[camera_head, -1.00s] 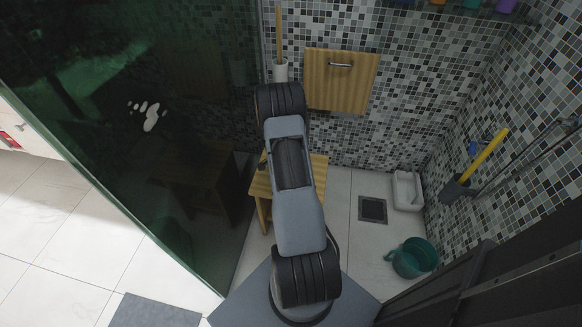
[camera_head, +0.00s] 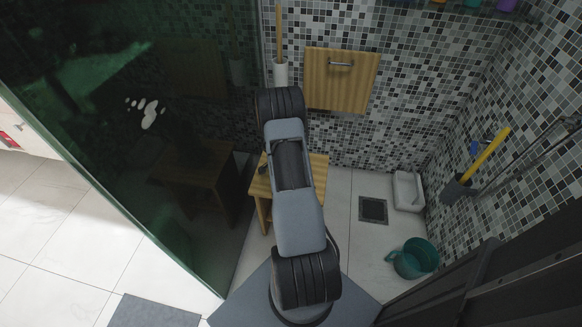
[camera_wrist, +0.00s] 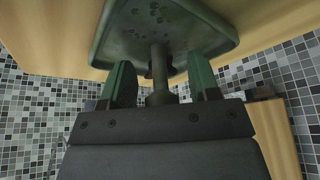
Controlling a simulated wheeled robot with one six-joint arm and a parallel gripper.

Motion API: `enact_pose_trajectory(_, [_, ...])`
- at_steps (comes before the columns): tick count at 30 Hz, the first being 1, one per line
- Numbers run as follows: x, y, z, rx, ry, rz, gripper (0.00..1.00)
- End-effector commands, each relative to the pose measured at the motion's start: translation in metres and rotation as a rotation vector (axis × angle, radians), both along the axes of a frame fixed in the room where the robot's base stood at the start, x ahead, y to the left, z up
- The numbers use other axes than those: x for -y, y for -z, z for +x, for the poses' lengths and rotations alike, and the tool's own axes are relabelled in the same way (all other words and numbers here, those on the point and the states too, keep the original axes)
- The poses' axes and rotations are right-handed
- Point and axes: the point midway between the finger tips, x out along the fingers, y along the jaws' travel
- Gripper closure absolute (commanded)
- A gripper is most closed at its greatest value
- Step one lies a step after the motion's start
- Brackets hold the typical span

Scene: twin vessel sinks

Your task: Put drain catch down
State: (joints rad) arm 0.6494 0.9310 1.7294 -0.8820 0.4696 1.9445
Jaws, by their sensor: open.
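In the wrist view the drain catch (camera_wrist: 170,30) is a dark green-grey plate with a cluster of holes and a short stem. It lies close against a light wooden surface, seemingly the stool; contact is not clear. My gripper (camera_wrist: 160,82) is open, with one green finger on each side of the stem. Gaps show between the fingers and the stem. In the head view the wooden stool (camera_head: 319,172) stands behind my arm, which hides most of its top. A small dark part shows at the stool's left edge; I cannot tell what it is.
A glass panel (camera_head: 150,170) stands close on the left. A floor drain opening (camera_head: 373,210), a white tray (camera_head: 408,190) and a teal bucket (camera_head: 414,258) are on the right. A wooden cabinet (camera_head: 341,90) hangs on the tiled wall.

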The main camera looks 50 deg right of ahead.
Motion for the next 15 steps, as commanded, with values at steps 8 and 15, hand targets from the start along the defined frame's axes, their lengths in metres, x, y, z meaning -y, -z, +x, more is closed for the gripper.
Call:
enact_pose_trajectory(8, [0.0, -0.005, 0.0, -0.001, 0.0, 0.0, 0.44])
enact_pose_trajectory(15, [-0.014, -0.042, 0.004, 0.003, 0.0, -0.002, 0.44])
